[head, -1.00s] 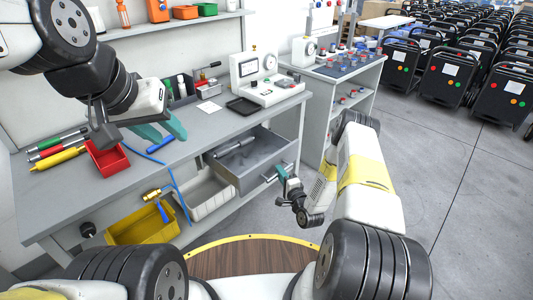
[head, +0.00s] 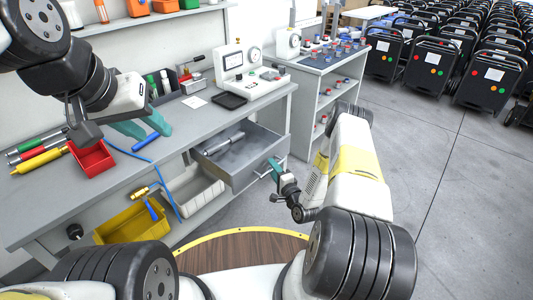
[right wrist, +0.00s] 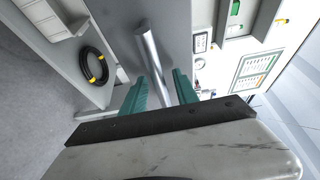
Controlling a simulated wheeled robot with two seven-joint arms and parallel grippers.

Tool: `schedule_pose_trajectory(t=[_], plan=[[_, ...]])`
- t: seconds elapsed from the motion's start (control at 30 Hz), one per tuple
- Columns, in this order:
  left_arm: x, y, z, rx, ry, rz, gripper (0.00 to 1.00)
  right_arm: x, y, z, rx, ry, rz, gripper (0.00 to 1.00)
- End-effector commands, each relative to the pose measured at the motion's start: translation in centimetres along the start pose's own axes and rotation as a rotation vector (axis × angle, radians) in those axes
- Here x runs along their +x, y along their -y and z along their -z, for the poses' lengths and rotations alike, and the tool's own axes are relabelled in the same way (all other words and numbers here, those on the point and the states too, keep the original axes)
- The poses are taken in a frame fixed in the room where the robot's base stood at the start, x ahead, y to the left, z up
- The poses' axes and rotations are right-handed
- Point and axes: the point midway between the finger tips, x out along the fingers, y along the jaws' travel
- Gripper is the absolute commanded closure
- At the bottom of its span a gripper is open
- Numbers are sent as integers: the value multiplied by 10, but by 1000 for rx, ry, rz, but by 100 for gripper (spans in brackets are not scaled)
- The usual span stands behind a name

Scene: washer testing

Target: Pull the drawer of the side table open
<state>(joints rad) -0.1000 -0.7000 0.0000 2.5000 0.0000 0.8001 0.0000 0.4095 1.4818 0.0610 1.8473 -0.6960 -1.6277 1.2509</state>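The grey side-table drawer (head: 262,158) stands well open below the worktop (head: 205,118) in the head view, with a grey metal part (head: 224,143) inside. Its silver bar handle shows in the right wrist view (right wrist: 149,48).
A yellow bin (head: 130,222) and a white bin (head: 196,190) are below.

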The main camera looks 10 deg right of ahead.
Motion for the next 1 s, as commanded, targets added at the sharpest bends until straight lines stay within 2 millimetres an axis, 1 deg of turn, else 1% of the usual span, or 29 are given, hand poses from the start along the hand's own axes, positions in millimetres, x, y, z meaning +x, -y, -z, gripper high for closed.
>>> schedule_pose_trajectory(t=[0.13, 0.23, 0.5, 0.63, 0.77, 1.0], plan=[[0, 0, 0, 0, 0, 0, 64, -1, 0, 0, 0, -1, 0, 64], [0, 0, 0, 0, 0, 0, 64, -9, 0, 1, 1, -2, -1, 64], [0, 0, 0, 0, 0, 0, 64, -55, -1, 1, 2, -2, -2, 64], [0, 0, 0, 0, 0, 0, 64, -70, 0, 1, 0, -1, -1, 64], [0, 0, 0, 0, 0, 0, 64, -78, 0, 0, 1, -1, -1, 64], [0, 0, 0, 0, 0, 0, 64, -78, 0, 0, 0, 0, 0, 64]])
